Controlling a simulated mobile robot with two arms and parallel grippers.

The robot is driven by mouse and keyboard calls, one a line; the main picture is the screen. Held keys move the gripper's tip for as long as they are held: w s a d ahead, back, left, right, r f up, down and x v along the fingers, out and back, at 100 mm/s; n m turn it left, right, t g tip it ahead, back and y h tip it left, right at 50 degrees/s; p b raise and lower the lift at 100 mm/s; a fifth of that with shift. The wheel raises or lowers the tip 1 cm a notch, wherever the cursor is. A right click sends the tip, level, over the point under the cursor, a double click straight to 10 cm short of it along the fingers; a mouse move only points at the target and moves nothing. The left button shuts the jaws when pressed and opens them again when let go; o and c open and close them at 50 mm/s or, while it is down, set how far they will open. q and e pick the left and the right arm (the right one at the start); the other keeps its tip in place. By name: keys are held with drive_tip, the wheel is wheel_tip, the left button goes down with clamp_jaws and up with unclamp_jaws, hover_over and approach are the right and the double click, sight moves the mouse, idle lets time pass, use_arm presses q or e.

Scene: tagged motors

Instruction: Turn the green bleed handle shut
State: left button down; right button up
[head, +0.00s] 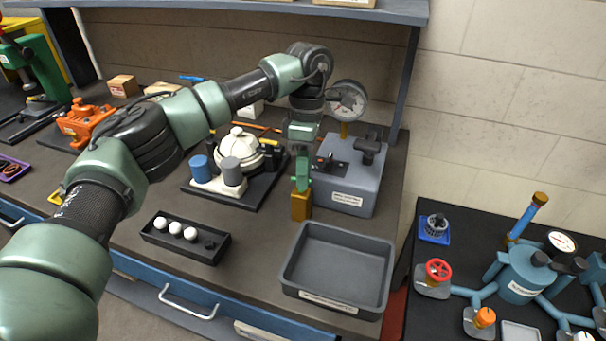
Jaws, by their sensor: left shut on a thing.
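The green bleed handle (301,182) stands roughly upright above a brass-coloured block (300,207). The block is at the front left of a grey box unit (350,192) with a label and a dark fitting on top. My left gripper (301,164) comes down from above and is shut on the handle's upper part. Its fingers are small and dark here, and they partly hide the handle top. A round gauge (347,100) stands on a brass stem behind the wrist. My right gripper is not in view.
An empty grey tray (379,270) sits in front of the block. A black tray (215,251) with white balls is to the left. A white round device (241,147) with blue and grey cylinders stands left of the gripper. A shelf post (405,80) rises behind.

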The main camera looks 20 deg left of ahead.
use_arm(q)
drive_tip(key=shift+m, duration=0.8)
drive_tip(key=shift+s, duration=0.1)
drive_tip(key=c, duration=1.5)
unclamp_jaws()
drive_tip(key=r, duration=0.2)
drive_tip(key=w+r+b, duration=0.1)
drive_tip(key=r, duration=0.4)
drive_tip(key=shift+w+r, duration=0.25)
drive_tip(key=shift+r, duration=0.05)
